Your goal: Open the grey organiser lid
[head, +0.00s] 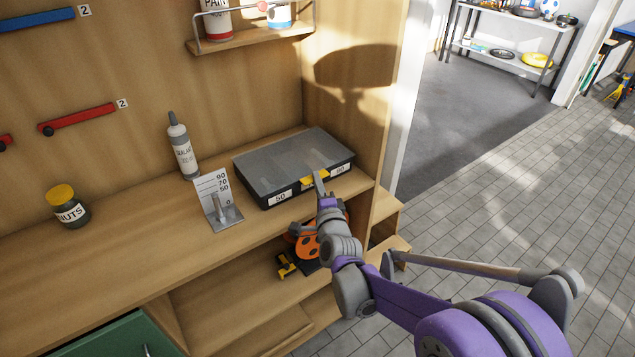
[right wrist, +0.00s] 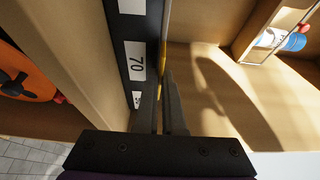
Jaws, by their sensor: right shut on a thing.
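The organiser (head: 268,199) is a flat dark case with number labels on its front, on the bench against the right side panel. Its grey lid (head: 285,158) lies flat and looks closed, with a yellow tab (head: 308,182) at the middle of its front edge. My right gripper (head: 319,178) is at this tab, shut on it. In the right wrist view the two dark fingers (right wrist: 168,85) stand along the lid's edge beside a "70" label (right wrist: 136,62), and partly hide the yellow tab. My left gripper is not in view.
A gauge plate on a metal base (head: 217,205), a sealant bottle (head: 182,147) and a nuts jar (head: 68,207) stand left of the organiser. A small shelf (head: 250,38) with cans hangs above. An orange reel (head: 307,243) and a yellow-black tool (head: 286,265) lie below.

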